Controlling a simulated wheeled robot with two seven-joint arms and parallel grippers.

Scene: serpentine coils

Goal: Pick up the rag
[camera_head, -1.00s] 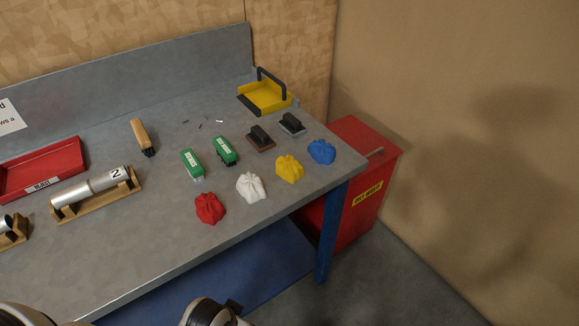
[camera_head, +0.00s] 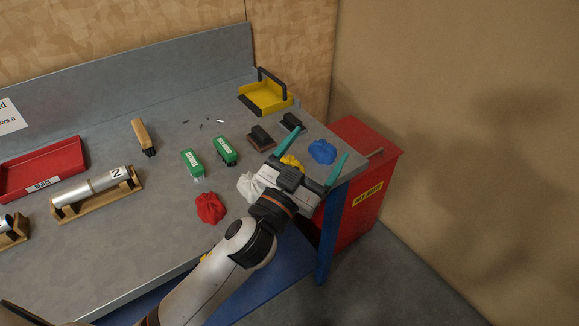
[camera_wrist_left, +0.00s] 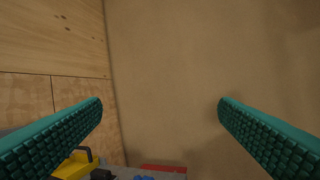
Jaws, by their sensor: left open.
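Several crumpled rags lie in a row near the table's front right edge. The red rag (camera_head: 210,208) is in full view. The white rag (camera_head: 249,187) and the yellow rag (camera_head: 291,162) are partly hidden by my left gripper. The blue rag (camera_head: 321,151) lies at the right end, beyond the gripper. My left gripper (camera_head: 318,160) is open and empty, with its teal fingers spread to either side of the blue rag in the head view. In the left wrist view the open fingers (camera_wrist_left: 160,125) face the wall, with a sliver of the blue rag (camera_wrist_left: 144,178) at the bottom edge. My right gripper is not in view.
A red bin (camera_head: 372,190) stands beyond the table's right end. A red tray (camera_head: 42,168) and a metal cylinder on a wooden stand (camera_head: 95,188) are left.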

